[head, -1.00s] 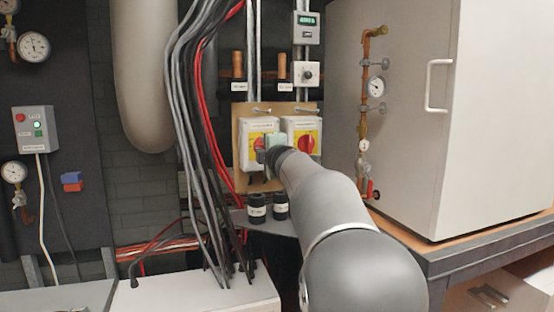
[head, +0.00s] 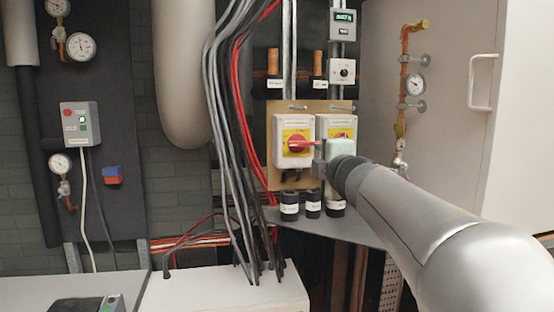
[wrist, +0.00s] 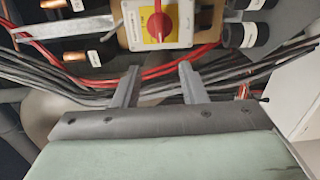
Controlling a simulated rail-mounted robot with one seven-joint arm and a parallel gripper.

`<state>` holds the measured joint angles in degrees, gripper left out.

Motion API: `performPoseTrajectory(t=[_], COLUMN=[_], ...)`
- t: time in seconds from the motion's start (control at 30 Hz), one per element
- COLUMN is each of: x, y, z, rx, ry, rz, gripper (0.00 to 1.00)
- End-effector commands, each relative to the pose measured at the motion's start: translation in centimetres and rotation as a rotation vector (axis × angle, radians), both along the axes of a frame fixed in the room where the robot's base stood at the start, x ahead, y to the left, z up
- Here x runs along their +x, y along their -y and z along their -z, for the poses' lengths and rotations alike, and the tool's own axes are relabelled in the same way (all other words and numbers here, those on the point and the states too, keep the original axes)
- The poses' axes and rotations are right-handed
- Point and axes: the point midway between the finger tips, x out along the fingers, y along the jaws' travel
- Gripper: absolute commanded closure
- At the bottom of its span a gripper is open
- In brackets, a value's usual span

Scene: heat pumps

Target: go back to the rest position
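My gripper (head: 319,158) is in front of the wooden board with two white switch boxes. It partly covers the right switch box (head: 335,128); the left switch box (head: 294,142), with a red knob on a yellow plate, shows clearly. In the wrist view, the two grey fingers of my gripper (wrist: 157,78) stand apart with nothing held between them. A switch box with a red knob (wrist: 158,23) lies beyond the fingertips, apart from them. My arm reaches in from the lower right in the head view.
Grey, black and red cables (head: 238,150) hang left of the board. Black capped cylinders (head: 313,204) sit below it. A large white cabinet (head: 450,110) with a handle stands at right, with a copper pipe and gauge (head: 415,84). A white box (head: 225,292) is at the bottom.

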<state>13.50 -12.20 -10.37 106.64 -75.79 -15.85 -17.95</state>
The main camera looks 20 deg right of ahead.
Motion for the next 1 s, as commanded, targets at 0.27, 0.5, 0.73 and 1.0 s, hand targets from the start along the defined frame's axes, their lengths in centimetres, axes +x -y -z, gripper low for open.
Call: performPoseTrajectory(t=[0.27, 0.5, 0.73, 1.0], x=[0.0, -1.0, -7.1, -19.2], y=[0.0, -0.6, -4.5, -12.4], z=[0.0, 6.5, 21.9, 35.2], rx=[0.001, 0.306, 0.823, 1.178], ry=[0.0, -0.081, -0.378, -0.801], rz=[0.0, 0.144, 0.471, 0.845], gripper=[0.62, 0.62, 0.62, 0.62])
